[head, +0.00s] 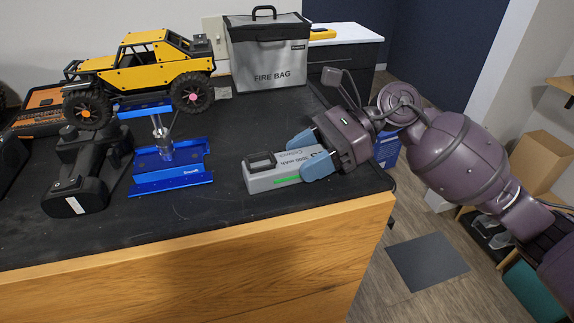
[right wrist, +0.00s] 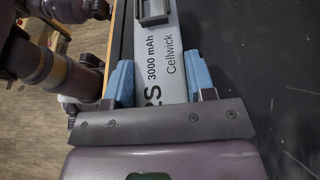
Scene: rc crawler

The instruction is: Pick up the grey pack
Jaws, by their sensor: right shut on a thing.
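The grey pack (head: 278,173) lies near the front right of the black tabletop, with a black handle-like end to the left and a green stripe on its side. My right gripper (head: 313,160) is shut on the grey pack, its blue fingers on either side of it. In the right wrist view the pack (right wrist: 160,60) runs between the fingers (right wrist: 163,85), with "3000 mAh" and "Cellwick" printed on it. I cannot tell whether the pack is clear of the table. My left gripper is not in view.
A blue stand (head: 171,178) with a tool in it and a black transmitter (head: 78,185) sit left of the pack. A yellow crawler (head: 144,65) and a grey fire bag (head: 268,60) stand behind. The tabletop (head: 235,130) between is clear. The wooden front edge (head: 230,232) is close.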

